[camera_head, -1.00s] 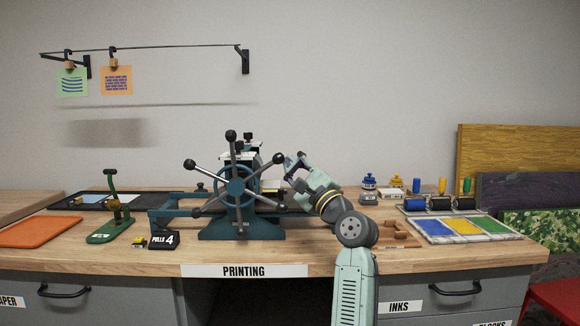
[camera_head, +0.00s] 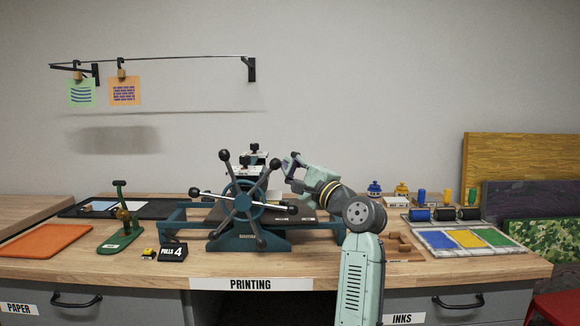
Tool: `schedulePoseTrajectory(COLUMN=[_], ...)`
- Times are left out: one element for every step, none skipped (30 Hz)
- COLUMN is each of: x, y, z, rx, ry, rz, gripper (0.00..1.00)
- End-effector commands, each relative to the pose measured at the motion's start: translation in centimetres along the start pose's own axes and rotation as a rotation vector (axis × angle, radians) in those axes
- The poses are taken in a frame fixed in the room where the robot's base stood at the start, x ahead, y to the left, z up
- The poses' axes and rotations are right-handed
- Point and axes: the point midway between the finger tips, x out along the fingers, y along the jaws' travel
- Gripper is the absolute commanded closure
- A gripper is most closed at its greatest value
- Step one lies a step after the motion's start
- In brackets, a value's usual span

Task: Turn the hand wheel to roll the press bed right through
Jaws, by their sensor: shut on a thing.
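The teal press (camera_head: 250,243) stands on the wooden table, with its hand wheel (camera_head: 242,201) facing me. The wheel has several spokes tipped with black knobs, and one spoke is pale metal. My gripper (camera_head: 288,165) is at the wheel's upper right, beside the upper-right knob (camera_head: 276,163). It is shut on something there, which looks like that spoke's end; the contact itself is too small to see. The dark press bed (camera_head: 308,216) lies on rails that run left and right, partly hidden behind the wheel and my arm.
A "PULLS 4" counter (camera_head: 172,252) and a green lever tool (camera_head: 122,238) stand left of the press, beyond them an orange mat (camera_head: 43,243). Wooden blocks (camera_head: 400,247), rollers (camera_head: 442,214) and an ink tray (camera_head: 468,240) lie to the right.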

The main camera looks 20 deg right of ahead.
Motion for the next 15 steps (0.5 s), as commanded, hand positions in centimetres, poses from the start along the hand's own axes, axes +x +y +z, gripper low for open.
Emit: schedulePoseTrajectory(x=[0.3,0.4,0.4,0.5,0.6,0.7,0.7,0.8,0.9,0.9,1.0,1.1,1.1,1.2,1.3], y=[-0.4,-0.4,-0.5,-0.6,-0.6,-0.7,-0.7,-0.8,-0.9,-0.9,-0.9,-1.0,-1.0,-1.1,-1.1], z=[0.5,0.6,0.7,0.7,0.8,0.9,1.0,1.1,1.2,1.2,1.3,1.4,1.5,1.5,1.6], rx=[-0.010,-0.016,-0.024,-0.031,-0.037,-0.045,-0.051,-0.057,-0.064,-0.070,-0.076,-0.084,-0.090,-0.095,-0.103], ry=[-0.006,-0.006,-0.005,-0.005,-0.005,-0.005,-0.006,-0.006,-0.006,-0.006,-0.006,-0.006,-0.006,-0.006,-0.005], rz=[0.009,0.015,0.022,0.026,0.032,0.039,0.045,0.050,0.056,0.061,0.067,0.074,0.080,0.084,0.091], gripper=[1.00,1.00,1.00,1.00,1.00,1.00,1.00,1.00,1.00,1.00,1.00,1.00,1.00,1.00,1.00])
